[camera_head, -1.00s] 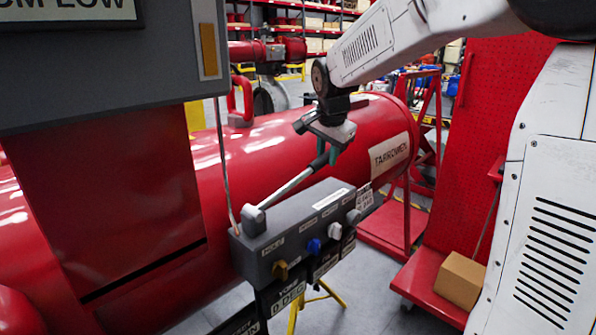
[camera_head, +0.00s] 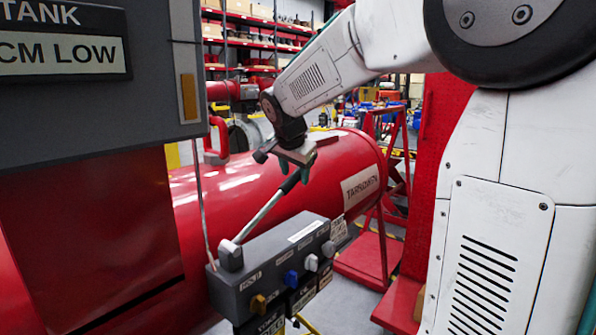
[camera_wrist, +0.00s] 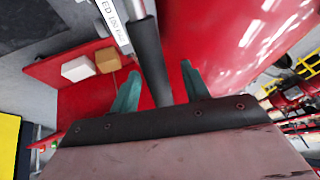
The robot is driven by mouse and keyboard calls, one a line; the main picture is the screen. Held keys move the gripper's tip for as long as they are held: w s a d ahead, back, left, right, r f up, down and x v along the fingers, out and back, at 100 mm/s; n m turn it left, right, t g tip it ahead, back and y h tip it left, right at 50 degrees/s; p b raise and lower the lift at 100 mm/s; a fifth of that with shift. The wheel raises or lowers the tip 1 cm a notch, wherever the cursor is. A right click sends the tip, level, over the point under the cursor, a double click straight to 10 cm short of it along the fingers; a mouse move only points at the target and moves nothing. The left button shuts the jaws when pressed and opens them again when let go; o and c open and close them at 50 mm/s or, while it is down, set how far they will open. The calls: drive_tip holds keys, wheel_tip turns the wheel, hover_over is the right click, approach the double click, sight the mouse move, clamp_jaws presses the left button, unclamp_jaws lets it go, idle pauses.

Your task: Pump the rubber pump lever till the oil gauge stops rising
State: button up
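The pump lever is a silver rod (camera_head: 262,215) with a black rubber grip (camera_head: 290,182). It rises steeply to the upper right from a pivot on the grey valve block. My gripper (camera_head: 298,172) is at its upper end. In the wrist view the black grip (camera_wrist: 148,55) runs between the two teal fingers of my gripper (camera_wrist: 158,80). Gaps show on both sides of it, so the fingers are apart. An amber strip (camera_head: 187,97) in a pale frame on the grey cabinet looks like the gauge; its level is hard to read.
The grey valve block (camera_head: 260,275) carries brown, blue and white knobs along its front. A large red tank (camera_head: 330,150) lies close behind the lever. The grey cabinet (camera_head: 90,110) reading "TANK" and "CM LOW" stands at left. A red cart (camera_head: 365,262) stands at right.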

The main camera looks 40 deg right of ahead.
drive_tip(key=v, duration=0.8)
idle(0.4)
